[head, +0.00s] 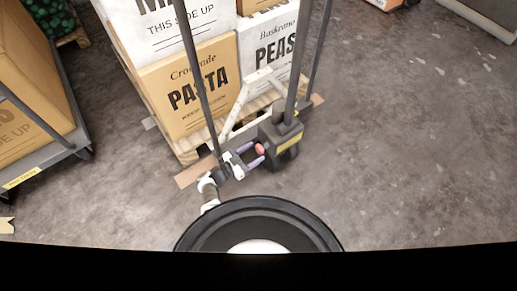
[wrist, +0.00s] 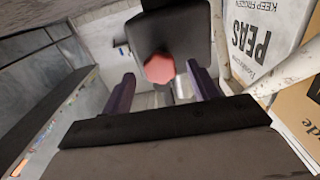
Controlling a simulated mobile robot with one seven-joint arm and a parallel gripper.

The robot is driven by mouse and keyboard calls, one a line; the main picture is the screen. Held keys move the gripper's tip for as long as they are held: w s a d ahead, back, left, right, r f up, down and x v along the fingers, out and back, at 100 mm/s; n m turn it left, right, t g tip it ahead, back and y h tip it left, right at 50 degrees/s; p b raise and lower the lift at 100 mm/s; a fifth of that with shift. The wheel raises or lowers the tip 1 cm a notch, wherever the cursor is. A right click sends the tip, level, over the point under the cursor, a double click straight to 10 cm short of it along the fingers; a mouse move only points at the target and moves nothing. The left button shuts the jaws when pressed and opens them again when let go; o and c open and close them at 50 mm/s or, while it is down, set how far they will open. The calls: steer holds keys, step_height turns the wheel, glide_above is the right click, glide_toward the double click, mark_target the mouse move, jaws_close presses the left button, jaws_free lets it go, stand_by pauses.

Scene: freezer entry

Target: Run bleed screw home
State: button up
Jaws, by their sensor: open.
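The bleed screw shows as a red faceted knob (head: 260,149) on a dark housing (head: 285,140) at the foot of a dark upright. In the wrist view the red knob (wrist: 159,69) sits on the front of the black block (wrist: 172,33). My gripper (head: 254,154) is open, its purple fingers pointing at the housing. In the wrist view the gripper (wrist: 160,78) has one finger on each side of the knob, with gaps between. I cannot tell whether the fingertips reach as far as the knob. Nothing is held.
A wooden pallet (head: 188,148) carries the PASTA box (head: 190,88) and the PEAS box (head: 268,52) just behind the housing. Dark uprights stand close around my arm. A loaded cart (head: 78,138) is at left. The concrete floor (head: 410,150) at right is clear.

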steer(key=v, duration=1)
steer(key=shift+a, duration=0.15)
steer(key=shift+s, duration=0.1)
